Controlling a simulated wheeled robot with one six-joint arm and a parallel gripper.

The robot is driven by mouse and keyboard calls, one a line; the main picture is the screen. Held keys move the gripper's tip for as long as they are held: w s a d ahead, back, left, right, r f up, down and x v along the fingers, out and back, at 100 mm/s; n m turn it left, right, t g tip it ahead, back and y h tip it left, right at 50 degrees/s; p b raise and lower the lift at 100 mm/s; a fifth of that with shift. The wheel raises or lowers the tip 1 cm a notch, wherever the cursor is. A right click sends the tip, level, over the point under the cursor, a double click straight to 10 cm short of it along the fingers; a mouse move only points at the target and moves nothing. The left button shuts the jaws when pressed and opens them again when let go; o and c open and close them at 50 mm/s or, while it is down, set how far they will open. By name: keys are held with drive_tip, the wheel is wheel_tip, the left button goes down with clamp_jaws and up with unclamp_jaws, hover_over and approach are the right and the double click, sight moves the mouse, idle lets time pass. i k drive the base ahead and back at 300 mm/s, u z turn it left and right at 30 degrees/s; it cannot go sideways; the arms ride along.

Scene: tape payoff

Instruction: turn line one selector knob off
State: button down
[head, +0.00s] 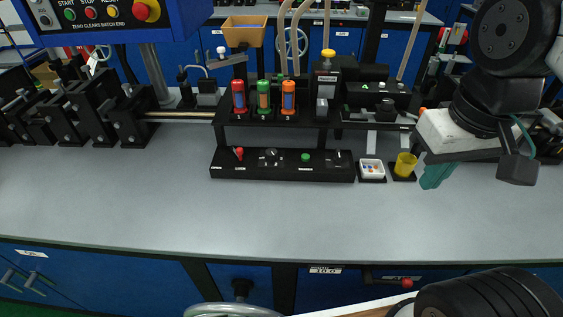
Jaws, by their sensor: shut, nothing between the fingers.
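A low black control panel (232,172) stands on the grey bench in front of the bottle rack. From left to right it carries a red-handled switch (238,152), a dark round knob with light marks around it (271,154), a green button (305,157) and a small pale-marked switch (338,157). The labels are too small to read, so I cannot tell which control is the line one selector or its setting. My gripper (432,183), with teal fingers, is shut and empty. It is right of the panel, apart from it, near the yellow cup.
A white tray of small coloured pieces (371,168) and a yellow cup (405,164) stand between panel and gripper. Red, green and orange bottles (263,98) stand in a rack behind the panel. The bench front (240,220) is clear. A start/stop box (105,15) overhangs the upper left.

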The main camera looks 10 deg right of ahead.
sight(272, 154)
drive_tip(key=k, duration=1.2)
drive_tip(key=u, duration=0.85)
drive_tip(key=i, duration=1.35)
drive_tip(key=z, duration=0.85)
